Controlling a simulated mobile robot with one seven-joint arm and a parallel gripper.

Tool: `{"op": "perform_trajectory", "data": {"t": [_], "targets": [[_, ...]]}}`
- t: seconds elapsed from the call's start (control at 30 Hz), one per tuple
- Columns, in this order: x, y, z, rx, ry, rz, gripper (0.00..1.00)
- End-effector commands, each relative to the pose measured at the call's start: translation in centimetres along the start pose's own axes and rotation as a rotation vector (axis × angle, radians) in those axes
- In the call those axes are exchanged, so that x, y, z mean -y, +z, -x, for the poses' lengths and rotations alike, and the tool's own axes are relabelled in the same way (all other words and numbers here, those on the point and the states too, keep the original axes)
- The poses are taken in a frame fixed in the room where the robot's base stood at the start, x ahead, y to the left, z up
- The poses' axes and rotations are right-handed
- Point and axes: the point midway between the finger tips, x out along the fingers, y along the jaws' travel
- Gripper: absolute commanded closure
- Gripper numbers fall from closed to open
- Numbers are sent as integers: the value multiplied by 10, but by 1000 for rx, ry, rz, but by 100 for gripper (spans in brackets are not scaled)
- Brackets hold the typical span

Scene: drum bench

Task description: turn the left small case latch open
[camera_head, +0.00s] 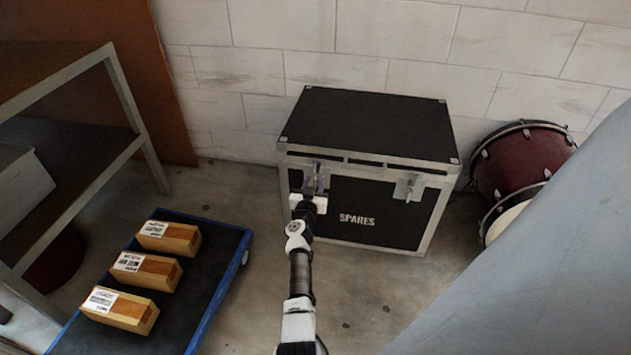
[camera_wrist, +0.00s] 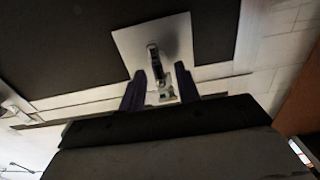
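The case is a black box with silver edging, marked SPARES (camera_head: 357,220), against the back wall. Its left latch (camera_head: 317,167) is on the front face below the lid seam, partly hidden behind my gripper (camera_head: 309,187). In the wrist view the latch (camera_wrist: 157,62) shows as a bright square plate with a small dark and metal lever. The two dark purple fingers of my gripper (camera_wrist: 160,72) stand on either side of the lever, apart, with a gap visible on each side. Whether a fingertip touches the plate I cannot tell.
The right latch (camera_head: 409,187) sits on the same front face. A red drum (camera_head: 520,160) is right of the case. A large grey surface (camera_head: 550,270) covers the lower right.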

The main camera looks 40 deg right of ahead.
Motion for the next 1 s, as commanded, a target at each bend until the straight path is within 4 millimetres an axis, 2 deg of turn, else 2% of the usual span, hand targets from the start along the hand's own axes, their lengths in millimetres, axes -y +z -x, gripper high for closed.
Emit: {"op": "perform_trajectory", "data": {"t": [0.33,0.6,1.0], "targets": [[0,0,-1,0,0,0,67],[0,0,-1,0,0,0,100],[0,0,0,1,-2,-68,100]]}}
